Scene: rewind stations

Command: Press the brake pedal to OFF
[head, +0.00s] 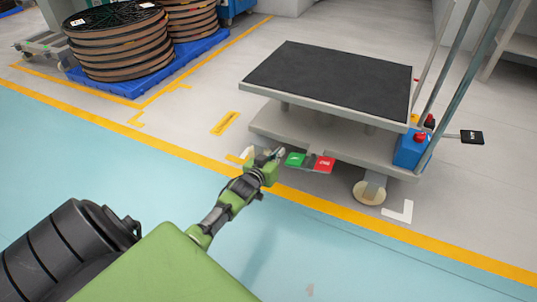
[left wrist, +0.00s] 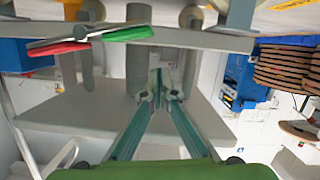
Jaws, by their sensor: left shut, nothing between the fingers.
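The brake pedal is a small rocker with a green half (head: 295,159) and a red half (head: 324,164), low at the near edge of the cart (head: 330,80). Its lettering is too small to read. My left gripper (head: 276,153) is shut and empty, just left of the green half and apparently apart from it. In the left wrist view the red half (left wrist: 58,48) and green half (left wrist: 128,34) show at upper left, on a slanted bar. The shut fingertips (left wrist: 160,92) are below and right of them. My right gripper is not in view.
The cart has a dark top, a lower deck, a caster (head: 370,190) and a blue box (head: 411,148) with a red button at its right. Cable reels (head: 120,45) stand on a blue pallet at back left. The teal floor in front is clear.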

